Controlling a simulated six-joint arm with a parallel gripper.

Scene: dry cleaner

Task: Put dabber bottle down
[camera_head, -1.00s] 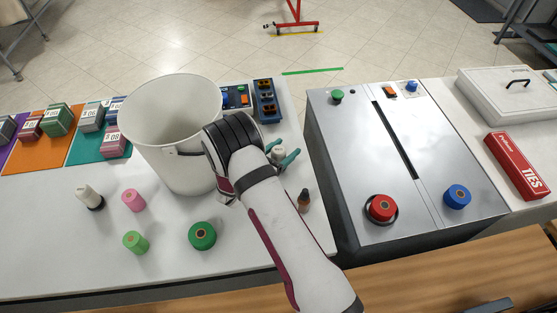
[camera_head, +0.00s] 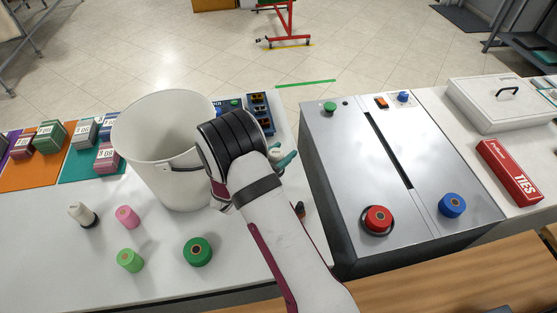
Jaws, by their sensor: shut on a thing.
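My gripper (camera_head: 282,156) is mostly hidden behind my own wrist; only its teal fingertips show, right of the white bucket. It is shut on a small whitish thing (camera_head: 276,150), of which only a little shows between the fingertips. This seems to be the dabber bottle, but I cannot tell its full shape, its tilt or whether it touches the counter (camera_head: 160,272).
The white bucket (camera_head: 150,130) stands left of my wrist. A small brown bottle (camera_head: 299,209) is partly hidden by my arm. A white bottle with a dark base (camera_head: 82,214) and green and pink spools stand left. A metal machine (camera_head: 335,150) is right.

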